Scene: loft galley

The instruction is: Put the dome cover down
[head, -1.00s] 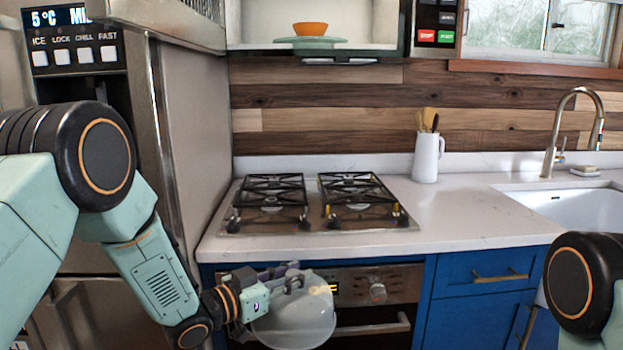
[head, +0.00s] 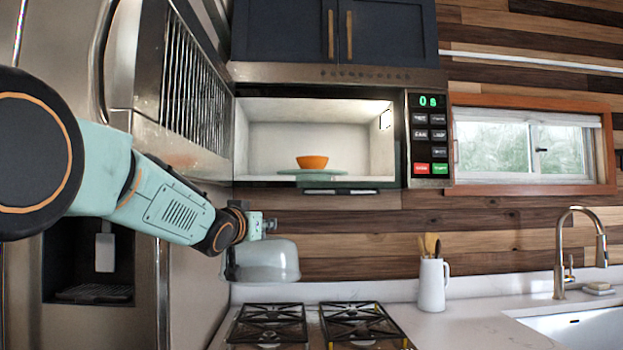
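The dome cover (head: 268,261) is a translucent pale grey dome. It hangs in the air above the back left of the stove, in front of the wooden wall. My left gripper (head: 266,226) is at the top of the dome, seemingly shut on its handle; the fingers are small and partly hidden. An orange bowl (head: 312,162) sits on a pale green turntable (head: 290,173) inside the open, lit microwave (head: 370,150), above and to the right of the dome. My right gripper is not in view.
The gas stove (head: 310,325) with two black grates lies below the dome. A white utensil jug (head: 432,285) stands on the counter (head: 465,325) to its right, with the sink and faucet (head: 562,255) beyond. The steel fridge (head: 190,270) borders the left side.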

